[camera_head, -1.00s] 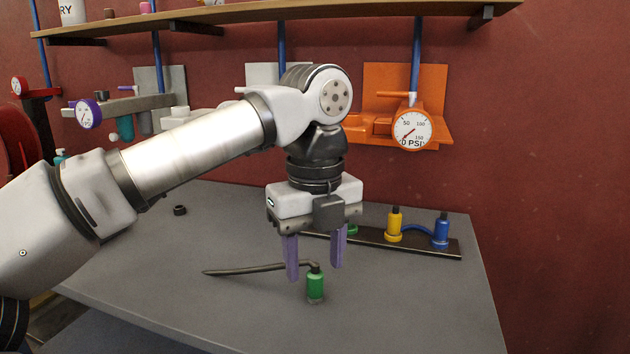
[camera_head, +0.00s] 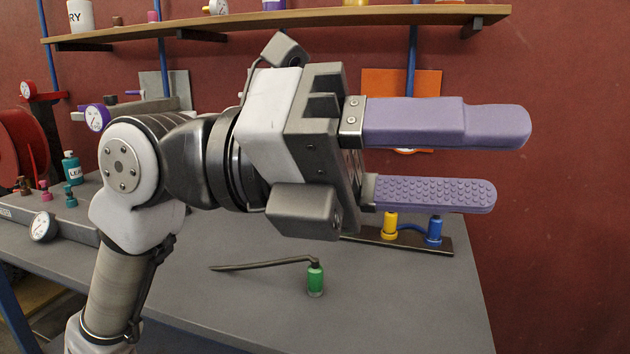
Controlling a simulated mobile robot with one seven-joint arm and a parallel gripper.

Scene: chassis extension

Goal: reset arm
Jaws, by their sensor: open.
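My gripper (camera_head: 478,158) is raised close to the camera, above the grey table (camera_head: 400,300). Its two purple fingers point right and are spread apart, with nothing between them. The lower finger shows a studded inner pad. My arm bends up from the lower left.
A dark rail (camera_head: 440,243) holds a yellow part (camera_head: 390,225) and a blue part (camera_head: 434,229) behind the gripper. A wooden shelf (camera_head: 330,19) runs above. Gauges and small bottles stand at left. An orange panel (camera_head: 427,85) is partly hidden. The table's front right is clear.

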